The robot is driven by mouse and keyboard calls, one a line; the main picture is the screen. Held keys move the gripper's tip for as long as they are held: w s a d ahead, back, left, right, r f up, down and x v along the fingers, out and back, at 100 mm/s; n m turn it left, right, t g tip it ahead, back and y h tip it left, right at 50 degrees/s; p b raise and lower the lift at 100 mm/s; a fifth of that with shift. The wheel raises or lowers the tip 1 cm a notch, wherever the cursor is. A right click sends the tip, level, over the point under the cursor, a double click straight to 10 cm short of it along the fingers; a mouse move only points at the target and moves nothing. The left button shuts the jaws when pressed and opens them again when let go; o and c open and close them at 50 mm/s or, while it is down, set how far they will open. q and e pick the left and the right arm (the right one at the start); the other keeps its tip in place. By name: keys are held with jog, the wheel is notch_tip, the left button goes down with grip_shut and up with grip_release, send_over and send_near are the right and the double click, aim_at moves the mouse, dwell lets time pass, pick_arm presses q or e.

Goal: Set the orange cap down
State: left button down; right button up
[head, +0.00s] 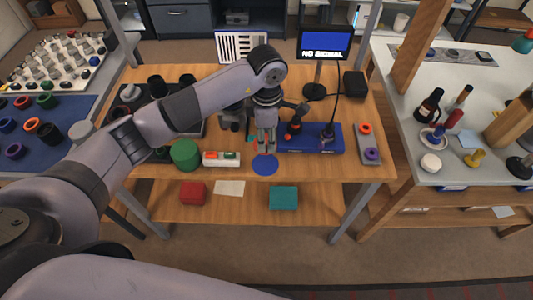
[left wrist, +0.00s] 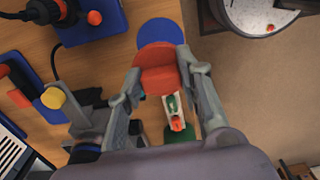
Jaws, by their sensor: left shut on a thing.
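The orange cap (left wrist: 158,68) sits between the fingers of my left gripper (left wrist: 162,72) in the left wrist view. The gripper is shut on it. A flat blue disc (left wrist: 160,33) shows just beyond the cap, on the wooden table; the cap covers part of its near edge in this view. In the head view my left gripper (head: 265,148) points down just behind the blue disc (head: 265,165), near the table's front edge. I cannot make out the cap there, nor tell its gap from the table. My right gripper is not in view.
A white box (head: 208,160) with green and red tops and a green cylinder (head: 185,155) stand left of the disc. A blue device (head: 330,138) stands to the right behind it, and a grey tray (head: 362,144) farther right. Bare table lies right of the disc.

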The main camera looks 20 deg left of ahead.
pick_arm(q)
send_over(267, 164)
notch_tip(267, 164, down, 5)
jog(key=shift+f+p, duration=0.1)
jog(key=shift+p, duration=0.25)
notch_tip(267, 164, down, 4)
jog(key=shift+s+r+p, duration=0.1)
jog(key=shift+r+p, duration=0.15)
jog(key=shift+p, duration=0.05)
jog(key=shift+f, duration=0.4)
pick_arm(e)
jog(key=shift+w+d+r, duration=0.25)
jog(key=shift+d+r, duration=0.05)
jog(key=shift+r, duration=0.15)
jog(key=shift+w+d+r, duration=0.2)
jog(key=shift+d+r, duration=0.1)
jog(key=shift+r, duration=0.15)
pick_arm(q)
jog(key=shift+f, duration=0.1)
jog(key=c, duration=1.6)
grip_release()
jog(key=o, duration=0.5)
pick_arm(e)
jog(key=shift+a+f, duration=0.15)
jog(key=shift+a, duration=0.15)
